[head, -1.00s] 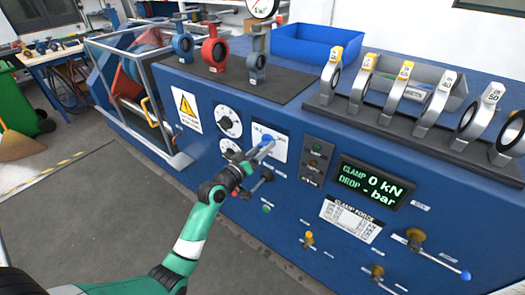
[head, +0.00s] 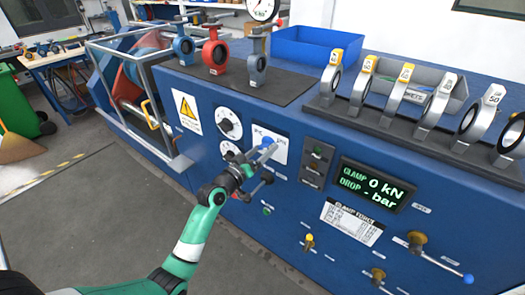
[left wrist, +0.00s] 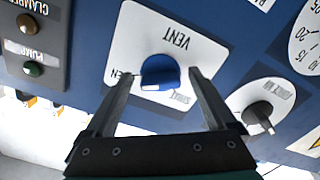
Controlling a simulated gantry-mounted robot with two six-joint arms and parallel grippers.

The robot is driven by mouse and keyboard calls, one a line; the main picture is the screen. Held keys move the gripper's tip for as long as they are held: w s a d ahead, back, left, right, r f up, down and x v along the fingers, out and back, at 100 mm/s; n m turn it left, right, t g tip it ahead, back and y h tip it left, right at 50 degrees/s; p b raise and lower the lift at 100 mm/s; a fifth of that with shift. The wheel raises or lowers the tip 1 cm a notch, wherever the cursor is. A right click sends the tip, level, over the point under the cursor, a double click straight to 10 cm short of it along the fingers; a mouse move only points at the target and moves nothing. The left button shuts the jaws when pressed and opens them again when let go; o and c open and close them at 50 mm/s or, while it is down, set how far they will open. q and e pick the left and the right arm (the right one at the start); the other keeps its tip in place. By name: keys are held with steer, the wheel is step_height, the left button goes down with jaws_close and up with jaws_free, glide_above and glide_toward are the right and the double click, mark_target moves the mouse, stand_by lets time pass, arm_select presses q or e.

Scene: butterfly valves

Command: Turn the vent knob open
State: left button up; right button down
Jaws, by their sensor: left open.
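The blue vent knob (head: 267,140) is on a white plate on the front of the blue console. In the left wrist view the knob (left wrist: 160,72) shows beneath the upside-down word VENT, with a pale mark on its lower side. My left gripper (head: 265,151) is open at the plate. In the left wrist view its two fingers (left wrist: 163,78) stand on either side of the knob, with a small gap visible at the right. Whether the left finger touches it I cannot tell. My right gripper is not in view.
Two dials (head: 229,122) sit left of the vent plate, and a button box (head: 316,160) sits to its right. A force knob (left wrist: 258,112) is close to the right finger. A display (head: 375,185) and levers are farther right. Valves stand on the console top.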

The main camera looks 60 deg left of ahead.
arm_select(q)
steer(key=p+v, duration=0.2)
steer(key=v, duration=0.9)
steer(key=shift+s, duration=0.3)
steer(key=shift+d, duration=0.15)
